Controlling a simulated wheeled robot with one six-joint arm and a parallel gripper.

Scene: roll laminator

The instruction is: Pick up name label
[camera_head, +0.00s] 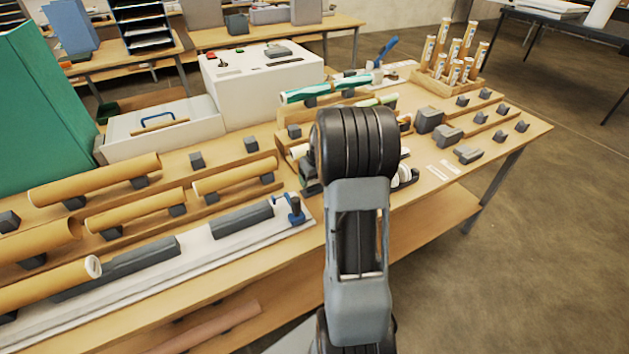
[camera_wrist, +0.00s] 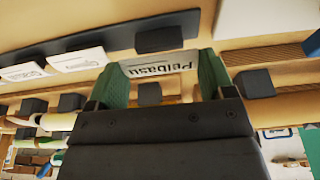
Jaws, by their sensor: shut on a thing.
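My gripper (camera_wrist: 158,80) shows in the wrist view with its two green fingers closed on the ends of a white name label (camera_wrist: 160,66). The label carries dark lettering that looks like "Pelbasu", upside down in this view. In the head view my own arm hides the gripper and the held label. Two other white name labels, one at the far left (camera_wrist: 24,72) and one beside it (camera_wrist: 78,60), lie along a dark strip in the wrist view.
The wooden table (camera_head: 535,128) carries several small dark blocks. A rack of upright rolls (camera_head: 448,85) stands at the back right. A white machine (camera_head: 262,80) stands at the back. Brown tubes (camera_head: 95,180) lie on supports at the left. Two white strips lie at the right.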

